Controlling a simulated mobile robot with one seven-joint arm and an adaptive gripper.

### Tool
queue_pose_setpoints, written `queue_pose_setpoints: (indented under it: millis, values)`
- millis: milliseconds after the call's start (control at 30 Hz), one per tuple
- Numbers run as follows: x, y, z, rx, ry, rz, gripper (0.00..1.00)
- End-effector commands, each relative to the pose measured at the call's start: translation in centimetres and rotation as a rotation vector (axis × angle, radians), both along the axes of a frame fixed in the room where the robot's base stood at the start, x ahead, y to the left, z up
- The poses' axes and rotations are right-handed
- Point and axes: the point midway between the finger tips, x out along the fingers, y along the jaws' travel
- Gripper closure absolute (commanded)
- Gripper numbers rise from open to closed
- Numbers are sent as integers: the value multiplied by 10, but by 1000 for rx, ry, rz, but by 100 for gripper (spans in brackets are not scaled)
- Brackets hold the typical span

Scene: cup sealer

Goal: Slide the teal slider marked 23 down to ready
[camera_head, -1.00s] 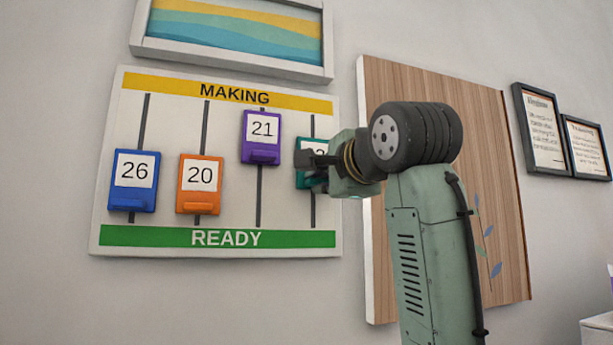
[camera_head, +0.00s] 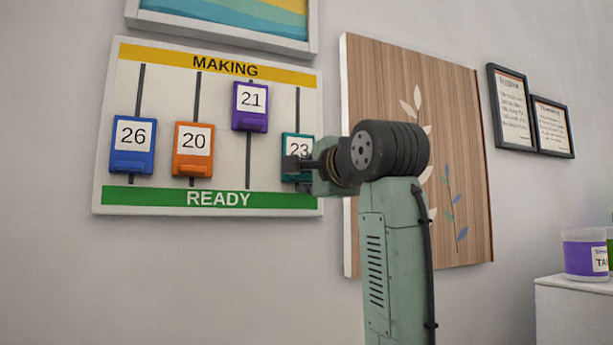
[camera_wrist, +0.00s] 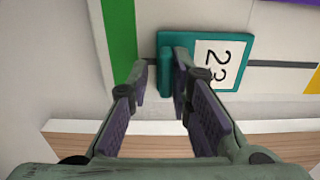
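The teal slider marked 23 (camera_head: 298,142) sits low on the rightmost track of the white board (camera_head: 115,110), a little above the green READY strip (camera_head: 145,196). My gripper (camera_head: 290,166) is at its lower part and hides some of it. In the wrist view, my gripper (camera_wrist: 161,66) has its two fingers apart, one on each side of the teal slider's raised ledge (camera_wrist: 165,76). The right finger looks close to the ledge; I cannot tell whether it touches. The left finger lies between the ledge and the green strip (camera_wrist: 118,40).
The purple slider 21 (camera_head: 250,98) is high on the neighbouring track. The orange slider 20 (camera_head: 193,140) and blue slider 26 (camera_head: 133,135) are low on theirs. A wooden panel (camera_head: 385,100) hangs right of the board, behind my arm.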

Motion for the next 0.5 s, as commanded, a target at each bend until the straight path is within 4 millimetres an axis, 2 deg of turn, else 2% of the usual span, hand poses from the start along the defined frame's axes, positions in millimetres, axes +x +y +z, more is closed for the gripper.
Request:
queue_pose_setpoints:
  millis: [167,500]
  values:
    - [1,0,0,1,-1,-1,70]
    - [-4,-1,2,2,-5,-1,70]
